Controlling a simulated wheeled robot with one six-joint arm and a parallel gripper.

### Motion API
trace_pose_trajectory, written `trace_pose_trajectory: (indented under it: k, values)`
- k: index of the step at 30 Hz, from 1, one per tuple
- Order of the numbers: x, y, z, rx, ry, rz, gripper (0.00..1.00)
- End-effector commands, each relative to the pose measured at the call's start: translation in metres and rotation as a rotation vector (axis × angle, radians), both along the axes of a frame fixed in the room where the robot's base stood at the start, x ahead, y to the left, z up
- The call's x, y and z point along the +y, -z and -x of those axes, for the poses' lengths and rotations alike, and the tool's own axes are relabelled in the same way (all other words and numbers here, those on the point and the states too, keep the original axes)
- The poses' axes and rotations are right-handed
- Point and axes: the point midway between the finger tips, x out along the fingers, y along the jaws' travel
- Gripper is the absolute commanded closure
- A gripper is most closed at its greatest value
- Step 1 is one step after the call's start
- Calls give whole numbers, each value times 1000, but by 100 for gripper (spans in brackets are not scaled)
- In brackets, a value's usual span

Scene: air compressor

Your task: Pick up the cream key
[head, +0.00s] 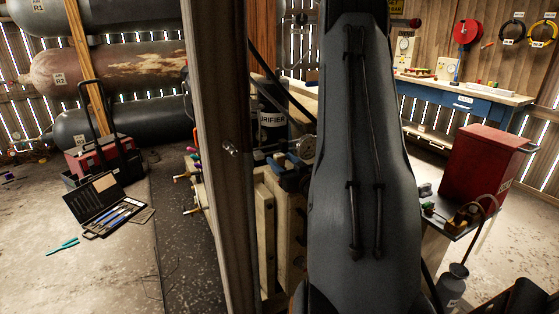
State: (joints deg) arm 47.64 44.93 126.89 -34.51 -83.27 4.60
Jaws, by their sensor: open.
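I cannot make out a cream key in the head view. My own grey arm link fills the middle of the picture from top to bottom and hides what is behind it. My gripper is not in view. Small coloured handles (190,178) stick out at the left of the wooden post, too small to tell apart.
A wooden post (222,150) stands left of my arm, beside the purifier (272,112) and a gauge (306,146). An open tool case (105,207) and teal pliers (62,246) lie on the left floor. A red cabinet (485,165) and blue workbench (460,103) stand right.

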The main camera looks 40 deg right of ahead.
Motion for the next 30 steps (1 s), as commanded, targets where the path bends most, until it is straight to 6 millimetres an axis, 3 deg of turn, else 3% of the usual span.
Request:
trace_pose_trajectory:
  k: [6, 13, 14, 21, 30]
  values:
    - [-6, 0, -21, 0, 1, 0, 50]
    - [-7, 0, -23, 1, 2, -1, 50]
    - [-7, 0, -23, 1, 2, -1, 52]
    - [-7, 0, -23, 1, 2, 0, 92]
    - [-7, -1, -23, 0, 2, 0, 95]
